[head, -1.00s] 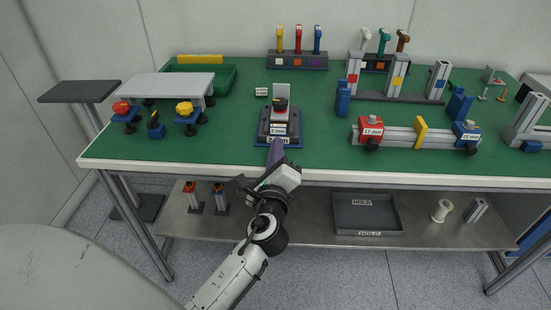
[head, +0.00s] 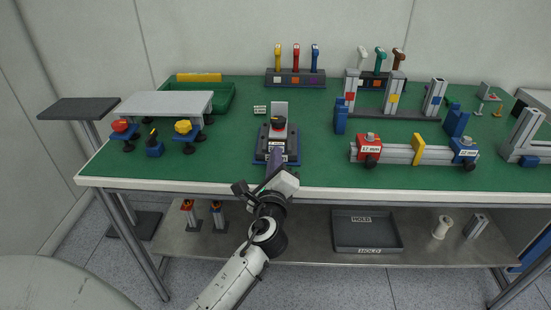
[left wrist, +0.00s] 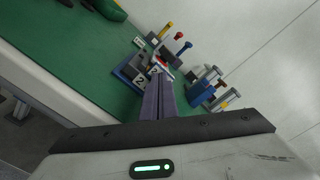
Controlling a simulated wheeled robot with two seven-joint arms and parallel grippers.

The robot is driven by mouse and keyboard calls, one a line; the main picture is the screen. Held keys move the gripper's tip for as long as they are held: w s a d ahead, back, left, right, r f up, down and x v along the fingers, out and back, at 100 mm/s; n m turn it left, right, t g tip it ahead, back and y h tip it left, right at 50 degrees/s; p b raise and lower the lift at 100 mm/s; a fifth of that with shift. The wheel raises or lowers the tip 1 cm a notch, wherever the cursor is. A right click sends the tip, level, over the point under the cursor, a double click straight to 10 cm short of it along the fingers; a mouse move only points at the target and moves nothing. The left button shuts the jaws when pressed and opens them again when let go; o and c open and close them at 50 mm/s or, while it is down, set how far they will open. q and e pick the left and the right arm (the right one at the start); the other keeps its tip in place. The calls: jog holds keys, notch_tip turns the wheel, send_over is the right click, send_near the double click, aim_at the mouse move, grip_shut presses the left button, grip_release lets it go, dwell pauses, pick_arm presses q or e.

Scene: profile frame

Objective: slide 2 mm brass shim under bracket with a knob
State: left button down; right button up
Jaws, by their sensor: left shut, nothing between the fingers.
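The grey upright bracket (head: 280,109) stands on a dark blue base (head: 259,158) near the table's front edge, with a dark knob (head: 278,124) in front of its upright. White "2 mm" labels show on the front of this stack. I cannot pick out the brass shim for sure. My left gripper (head: 276,152) is shut and empty, its purple-grey fingers pointing at the front of the stack and covering part of the base. In the left wrist view the shut fingers (left wrist: 160,82) reach the labelled stack; contact is unclear. My right gripper is out of view.
A rail with red and blue blocks (head: 402,153) lies to the right. A small white platform (head: 170,104) with red and yellow knobs before it stands left. Colored handles (head: 296,62) stand behind. Green tabletop (head: 225,150) is clear on both sides of the base.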

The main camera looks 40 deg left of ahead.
pick_arm(q)
jog(key=shift+w+a+r, duration=0.1)
jog(key=shift+s+d, duration=0.2)
jog(key=shift+s, duration=0.05)
jog(key=shift+v, duration=1.15)
notch_tip(320, 180, up, 10)
jog(key=p, duration=0.4)
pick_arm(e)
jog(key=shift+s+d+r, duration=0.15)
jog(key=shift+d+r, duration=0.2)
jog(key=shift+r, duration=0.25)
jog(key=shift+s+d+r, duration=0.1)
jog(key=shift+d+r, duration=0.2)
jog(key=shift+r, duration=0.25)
pick_arm(q)
jog(key=shift+w+a, duration=0.1)
jog(key=shift+w, duration=0.05)
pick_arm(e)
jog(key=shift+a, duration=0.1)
